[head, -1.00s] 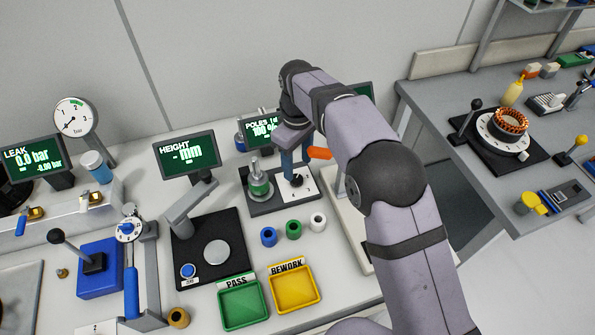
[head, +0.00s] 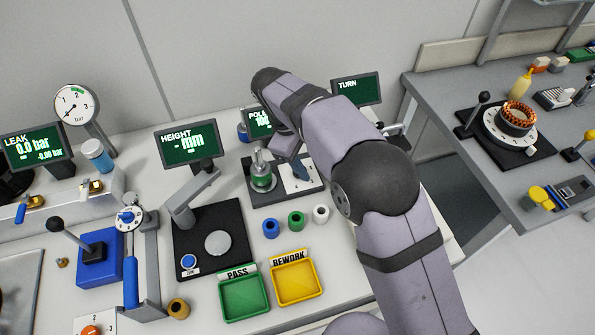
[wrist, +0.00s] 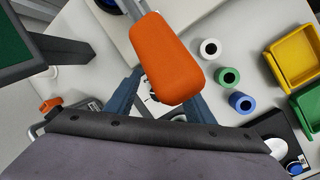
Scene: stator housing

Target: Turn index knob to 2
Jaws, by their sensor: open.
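A white plate (head: 309,184) with printed marks lies on a dark base, right of the green-based post fixture (head: 261,176). In the head view my gripper (head: 300,170) is over this plate, its blue fingers pointing down, and the arm hides part of it. In the wrist view my gripper (wrist: 160,92) has its blue fingers apart, with a bit of white plate and dark marks between them. The knob cannot be made out clearly, nor whether the fingers touch it. A large orange handle (wrist: 172,60) covers much of the gap between the fingers.
Blue, green and white rings (head: 296,220) stand in front of the plate. A POLES display (head: 258,122) and a TURN display (head: 357,90) stand at the back. An orange round knob (head: 92,330) shows at bottom left.

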